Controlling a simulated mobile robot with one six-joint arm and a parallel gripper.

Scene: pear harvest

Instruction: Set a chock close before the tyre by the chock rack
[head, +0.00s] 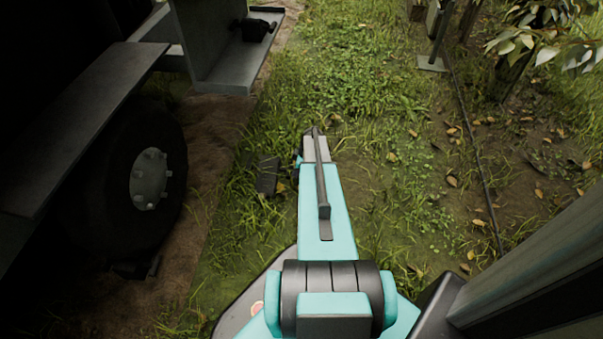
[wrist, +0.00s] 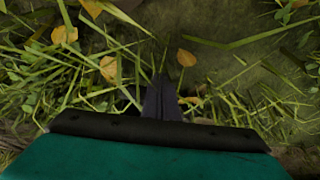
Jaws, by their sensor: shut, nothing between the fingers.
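The tyre (head: 115,185) with its grey hub stands at the left in the head view, under the dark vehicle. The chock rack (head: 222,84) is a grey shelf beyond it, with a dark chock (head: 257,29) on it. Another dark piece, chock-like (head: 133,269), lies low at the tyre's near side; shadow blurs whether it touches. My gripper (wrist: 161,82) points down over grass in the wrist view, shut and empty. The arm mostly hides it in the head view.
A dark block-like shape (head: 267,175) shows left of my arm's end; I cannot tell what it is. Bare soil (head: 205,135) runs beside the tyre, with open grass (head: 350,90) ahead. A post foot (head: 432,63), dark line (head: 470,140) and leafy branch (head: 545,45) are right.

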